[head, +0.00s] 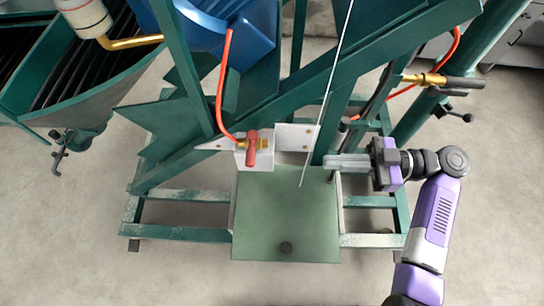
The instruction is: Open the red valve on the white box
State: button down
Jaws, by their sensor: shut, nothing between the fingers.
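The red valve (251,148) is a small red handle on a brass fitting, at the middle of the head view. It sits on the front of the small white box (240,158), and a red hose runs up from it. The handle points down, roughly upright in the picture. My gripper (328,161) is to the right of the valve, with clear space between them. Its fingers are together, point left and hold nothing. No part of it touches the valve or the white box.
A green panel (285,215) lies below the box. Green frame beams (310,97) slope above and behind it, with a thin white line hanging in front. A blue housing (215,30) is above. Another brass valve (425,78) with a red hose is at upper right. Bare floor lies in front.

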jog(key=p, duration=0.3)
send_near(251, 148)
jog(key=s+a, duration=0.2)
jog(key=a, duration=0.3)
jog(key=shift+a+f, duration=0.4)
jog(key=shift+f, duration=0.05)
jog(key=shift+s, duration=0.2)
jog(key=a+m+t+h+b, duration=0.1)
jog(key=m+t, duration=0.1)
jog(key=t, duration=0.2)
jog(key=a+m+t+h+b, duration=0.2)
jog(key=m+t, duration=0.1)
jog(key=t, duration=0.1)
jog(key=s+a+m+t+h+b, duration=0.1)
jog(key=a+m+t+h, duration=0.1)
jog(key=m+t, duration=0.1)
jog(key=shift+s+f+t, duration=0.1)
jog(key=shift+s+t, duration=0.05)
jog(key=shift+t, duration=0.35)
jog(key=w+a+m+t+h, duration=0.2)
jog(key=w+a+h, duration=0.1)
jog(key=a, duration=0.2)
jog(key=shift+w+m, duration=0.25)
jog(key=shift+m, duration=0.15)
jog(key=shift+a, duration=0.1)
